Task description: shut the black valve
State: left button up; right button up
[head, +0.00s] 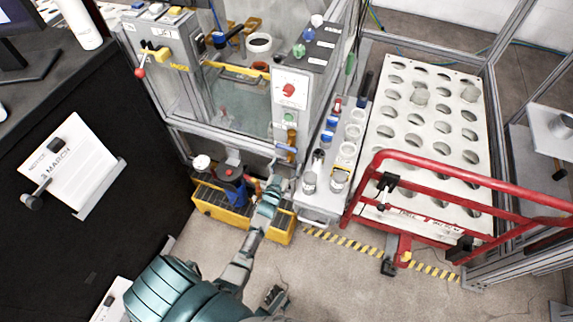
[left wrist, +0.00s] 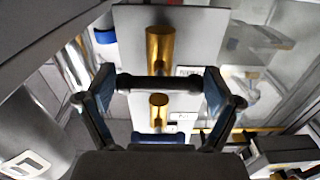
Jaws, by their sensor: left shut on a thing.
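The black valve shows in the left wrist view as a straight black bar (left wrist: 158,83) lying crosswise between two brass fittings, in front of a pale panel. My left gripper (left wrist: 160,88) has one blue-padded finger at each end of this bar and is shut on it. In the head view my left gripper (head: 279,176) reaches up to the lower front of the machine, below the panel with the red knob. The gripper hides the valve there.
The red knob panel (head: 290,90) stands just above my left gripper. A yellow-edged bin (head: 235,218) is close at its left. A narrow rack with bottles (head: 322,190) and a red-railed cart (head: 430,200) stand to its right.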

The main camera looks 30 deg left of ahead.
pick_arm(q)
jog(key=o, duration=0.8)
jog(key=shift+o, duration=0.2)
jog(key=v, duration=1.2)
jog(key=shift+f, duration=0.1)
